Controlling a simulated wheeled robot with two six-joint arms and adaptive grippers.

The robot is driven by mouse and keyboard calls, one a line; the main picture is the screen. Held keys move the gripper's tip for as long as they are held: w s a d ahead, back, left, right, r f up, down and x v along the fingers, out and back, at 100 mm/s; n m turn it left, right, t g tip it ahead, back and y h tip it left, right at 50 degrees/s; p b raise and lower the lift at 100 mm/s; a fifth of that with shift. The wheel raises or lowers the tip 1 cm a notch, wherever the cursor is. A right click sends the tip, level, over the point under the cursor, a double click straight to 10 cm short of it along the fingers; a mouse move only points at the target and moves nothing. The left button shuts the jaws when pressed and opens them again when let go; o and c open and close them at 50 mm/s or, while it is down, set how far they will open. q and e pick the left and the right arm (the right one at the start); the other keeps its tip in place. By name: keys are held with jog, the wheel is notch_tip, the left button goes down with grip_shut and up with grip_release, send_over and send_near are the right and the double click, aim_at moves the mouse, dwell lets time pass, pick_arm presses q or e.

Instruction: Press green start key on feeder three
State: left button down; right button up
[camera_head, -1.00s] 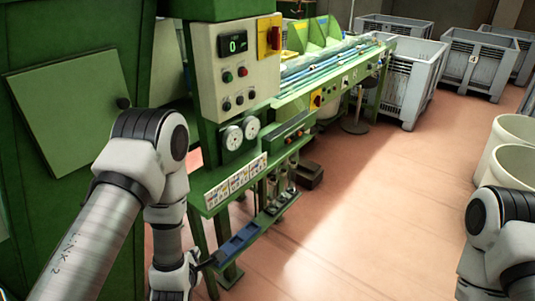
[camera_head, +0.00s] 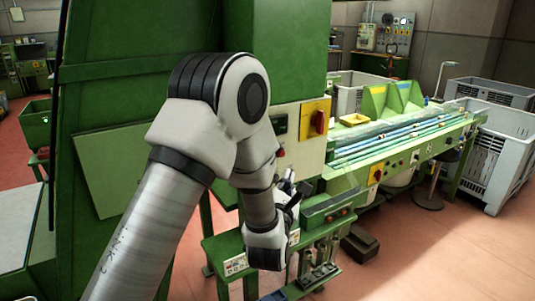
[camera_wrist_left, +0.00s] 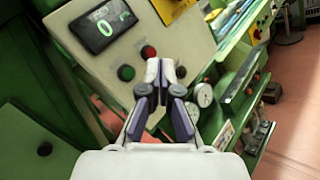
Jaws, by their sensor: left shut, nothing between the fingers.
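The control panel of the green machine is a pale box (camera_head: 312,150) with a dark display, partly behind my left arm in the head view. In the left wrist view the display (camera_wrist_left: 102,24) reads a green 0. Below it are a round green key (camera_wrist_left: 126,73) and a red key (camera_wrist_left: 148,52). The green key is hidden in the head view; the red key (camera_head: 281,153) shows there. My left gripper (camera_wrist_left: 161,68) is shut and empty. In the wrist view its tips appear just right of the green key and below the red one. Contact with the panel cannot be told. My right gripper is out of view.
A yellow plate with a red switch (camera_head: 316,119) sits on the panel's right. Two white dials (camera_wrist_left: 204,95) lie below the panel. A green bench with blue rods (camera_head: 400,140) extends right. Grey crates (camera_head: 505,145) stand beyond; the floor at lower right is clear.

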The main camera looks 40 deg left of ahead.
pick_arm(q)
jog(key=w+a+p, duration=0.2)
jog(key=w+a, duration=0.2)
jog(key=a, duration=0.3)
jog(key=shift+a+f+p, duration=0.25)
jog(key=shift+a+p, duration=0.05)
jog(key=shift+p, duration=0.1)
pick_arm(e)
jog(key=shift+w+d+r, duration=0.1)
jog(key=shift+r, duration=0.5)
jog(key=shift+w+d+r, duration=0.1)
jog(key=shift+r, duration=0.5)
pick_arm(q)
jog(key=shift+w+a+b, duration=0.2)
jog(key=shift+a+b, duration=0.15)
jog(key=shift+a, duration=0.05)
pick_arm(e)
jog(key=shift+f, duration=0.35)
